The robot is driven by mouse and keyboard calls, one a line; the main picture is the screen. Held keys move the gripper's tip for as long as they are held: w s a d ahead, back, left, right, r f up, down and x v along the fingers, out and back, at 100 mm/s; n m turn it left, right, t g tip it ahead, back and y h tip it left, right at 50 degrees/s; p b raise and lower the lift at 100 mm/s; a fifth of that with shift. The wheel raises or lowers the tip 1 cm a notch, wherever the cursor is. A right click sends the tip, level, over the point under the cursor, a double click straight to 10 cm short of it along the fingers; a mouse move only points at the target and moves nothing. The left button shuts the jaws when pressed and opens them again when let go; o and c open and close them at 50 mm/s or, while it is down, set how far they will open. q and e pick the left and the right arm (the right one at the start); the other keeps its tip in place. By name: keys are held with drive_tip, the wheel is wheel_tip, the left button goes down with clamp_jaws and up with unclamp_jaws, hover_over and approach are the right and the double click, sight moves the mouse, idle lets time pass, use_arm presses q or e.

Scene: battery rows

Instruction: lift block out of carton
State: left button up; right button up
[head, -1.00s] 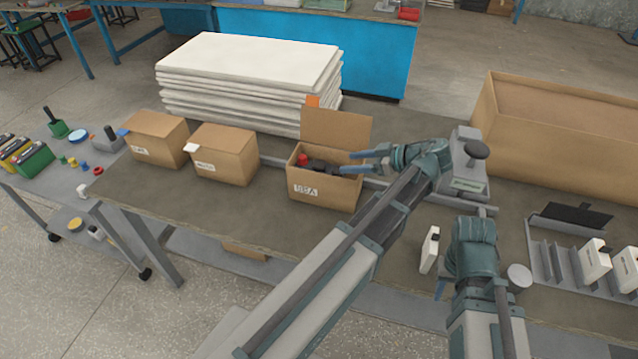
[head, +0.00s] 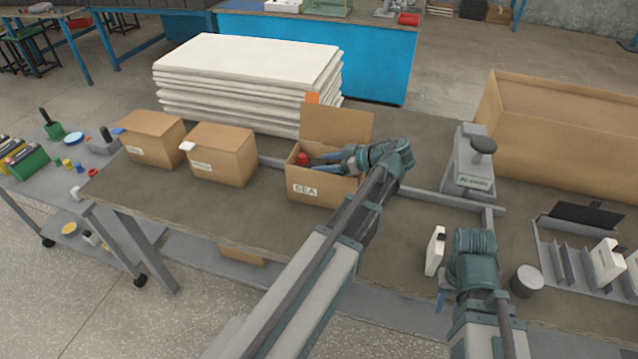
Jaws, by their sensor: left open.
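The open carton (head: 316,190), labelled "SEA", stands on the bench with its back flap up. Dark contents and a small red thing (head: 302,159) show inside it; I cannot tell which of these is the block. My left gripper (head: 318,164) is open, with its blue fingers inside the carton's mouth, coming in from the right; its tips are partly hidden among the contents. My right gripper (head: 440,298) is low at the right part of the bench, beside a white block-like piece (head: 435,251); its fingers are mostly hidden behind its wrist.
Two closed cartons (head: 222,154) (head: 151,138) stand left of the open one. White stacked sheets (head: 245,75) are behind. A grey device (head: 472,160), a large box (head: 560,140) and a slotted rack (head: 570,262) are at the right. The bench front is clear.

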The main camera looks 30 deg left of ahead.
use_arm(q)
drive_tip(key=shift+a+f, duration=0.2)
drive_tip(key=shift+a, duration=0.1)
clamp_jaws()
drive_tip(key=shift+r, duration=0.25)
